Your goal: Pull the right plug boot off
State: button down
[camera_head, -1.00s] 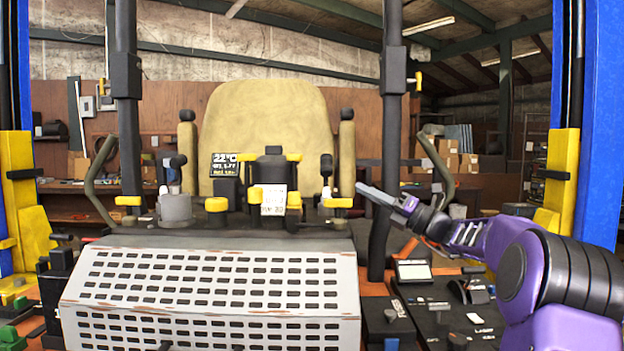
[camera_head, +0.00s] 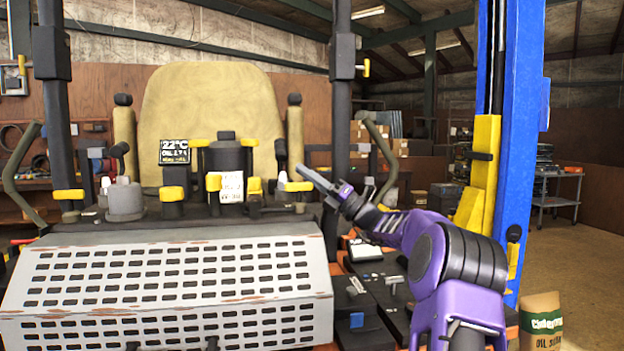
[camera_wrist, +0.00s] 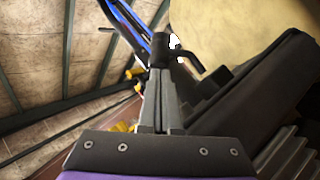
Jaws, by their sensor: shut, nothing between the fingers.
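The right plug boot (camera_head: 281,150) is a small black cap above a pale plug base, on the right of the engine deck. In the wrist view a black elbow-shaped piece, which looks like this boot (camera_wrist: 188,56), stands just beyond my fingertips. My gripper (camera_head: 299,169) reaches in from the right, its tips close to the boot's lower right side. In the wrist view my gripper (camera_wrist: 158,72) has its fingers together and empty. I cannot tell whether the tips touch the boot. The left plug boot (camera_head: 119,150) sits tilted on the far side of the deck.
A white perforated grille (camera_head: 170,285) fills the front. A black engine cylinder with a white label (camera_head: 231,187) and yellow-capped parts stand between the plugs. A dark post (camera_head: 341,100) rises close behind my gripper. A blue lift column (camera_head: 520,150) stands right.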

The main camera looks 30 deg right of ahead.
aim_at(277, 152)
jog(key=x, duration=0.5)
jog(key=shift+w+a+r, duration=0.1)
jog(key=shift+a, duration=0.1)
dwell(0.4)
